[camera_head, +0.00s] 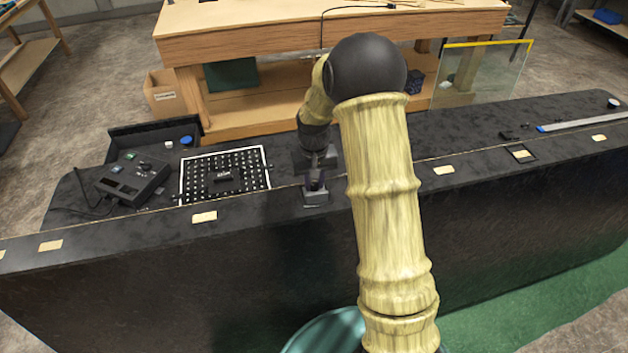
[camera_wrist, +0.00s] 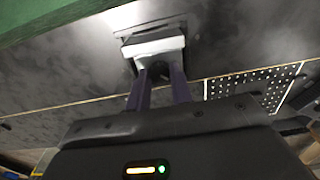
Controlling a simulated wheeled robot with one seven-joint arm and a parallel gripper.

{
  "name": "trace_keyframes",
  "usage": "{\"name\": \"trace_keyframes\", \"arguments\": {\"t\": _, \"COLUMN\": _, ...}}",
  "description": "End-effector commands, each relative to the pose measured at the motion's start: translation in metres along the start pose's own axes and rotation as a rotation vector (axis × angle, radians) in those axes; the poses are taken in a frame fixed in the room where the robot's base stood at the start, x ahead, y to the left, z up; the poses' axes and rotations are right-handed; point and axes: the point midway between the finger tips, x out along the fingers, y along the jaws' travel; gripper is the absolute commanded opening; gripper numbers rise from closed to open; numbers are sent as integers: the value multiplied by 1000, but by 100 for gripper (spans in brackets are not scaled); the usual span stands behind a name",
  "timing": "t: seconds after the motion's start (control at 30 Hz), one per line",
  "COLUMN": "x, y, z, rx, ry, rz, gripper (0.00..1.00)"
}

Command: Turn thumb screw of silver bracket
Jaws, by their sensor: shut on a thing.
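The silver bracket (camera_head: 316,197) sits on the dark counter near its front edge, left of my arm. In the wrist view the bracket (camera_wrist: 155,46) shows as a pale block just beyond my fingertips. My gripper (camera_head: 315,180) reaches down to the bracket. In the wrist view the two dark purple fingers of my gripper (camera_wrist: 158,76) stand on either side of a small dark part, the thumb screw (camera_wrist: 157,70), and are shut on it. The screw is mostly hidden by the fingers, and its turn angle cannot be made out.
A black perforated board (camera_head: 225,174) with a white border lies left of the bracket. A dark control box (camera_head: 132,179) with cables stands farther left. A wooden workbench (camera_head: 270,25) stands behind.

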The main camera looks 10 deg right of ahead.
Motion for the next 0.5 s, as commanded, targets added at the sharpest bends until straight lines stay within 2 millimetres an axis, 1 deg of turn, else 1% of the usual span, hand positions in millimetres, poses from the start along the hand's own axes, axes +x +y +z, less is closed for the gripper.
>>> {"name": "trace_keyframes", "arguments": {"t": 0.5, "x": -2, "y": 0, "z": 0, "rx": 490, "ry": 1, "rz": 0, "gripper": 0}}
